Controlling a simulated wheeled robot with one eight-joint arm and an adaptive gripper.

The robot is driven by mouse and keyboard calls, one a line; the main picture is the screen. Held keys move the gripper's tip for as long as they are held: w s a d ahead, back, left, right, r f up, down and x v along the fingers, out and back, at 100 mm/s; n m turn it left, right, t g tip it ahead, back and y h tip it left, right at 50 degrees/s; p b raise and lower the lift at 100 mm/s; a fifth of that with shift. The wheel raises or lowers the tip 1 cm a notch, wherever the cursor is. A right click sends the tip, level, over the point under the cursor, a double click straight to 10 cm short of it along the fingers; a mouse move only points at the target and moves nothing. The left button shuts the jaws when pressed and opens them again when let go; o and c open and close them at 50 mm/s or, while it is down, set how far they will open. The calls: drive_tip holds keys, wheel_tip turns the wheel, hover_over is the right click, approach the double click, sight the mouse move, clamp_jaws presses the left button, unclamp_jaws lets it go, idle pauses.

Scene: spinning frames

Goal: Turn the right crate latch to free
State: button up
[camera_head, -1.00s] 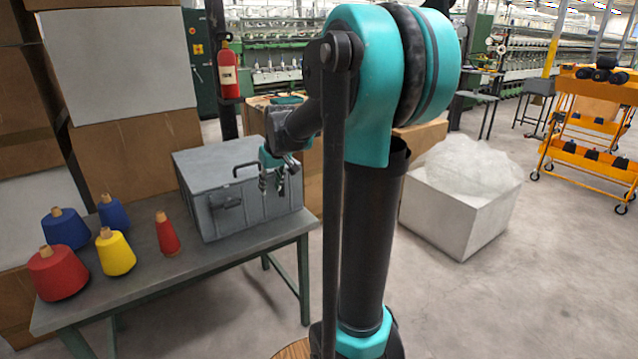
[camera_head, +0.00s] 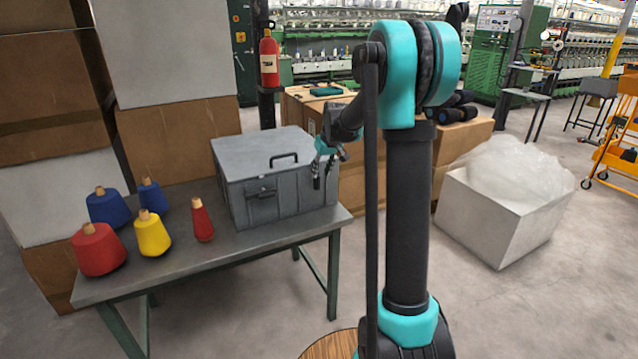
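The grey crate (camera_head: 293,204) stands closed on the table, with a black handle (camera_head: 284,158) on its lid. Its left latch (camera_head: 261,190) shows on the front face. The right latch cannot be made out; my gripper covers that part of the front. My gripper (camera_head: 324,176) points down in front of the crate's right front part, at about the height of the upper front. The fingers are small and dark, and I cannot tell how far apart they are or whether they touch the crate.
The table (camera_head: 190,258) also bears red (camera_head: 97,250), yellow (camera_head: 152,233) and blue (camera_head: 107,207) yarn cones and a small red cone (camera_head: 202,220) left of the crate. Cardboard boxes (camera_head: 180,140) stand behind. A white bin (camera_head: 487,226) stands on the floor at right.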

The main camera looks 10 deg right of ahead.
sight(319, 178)
drive_tip(key=x, duration=0.7)
drive_tip(key=shift+c, duration=0.3)
clamp_jaws()
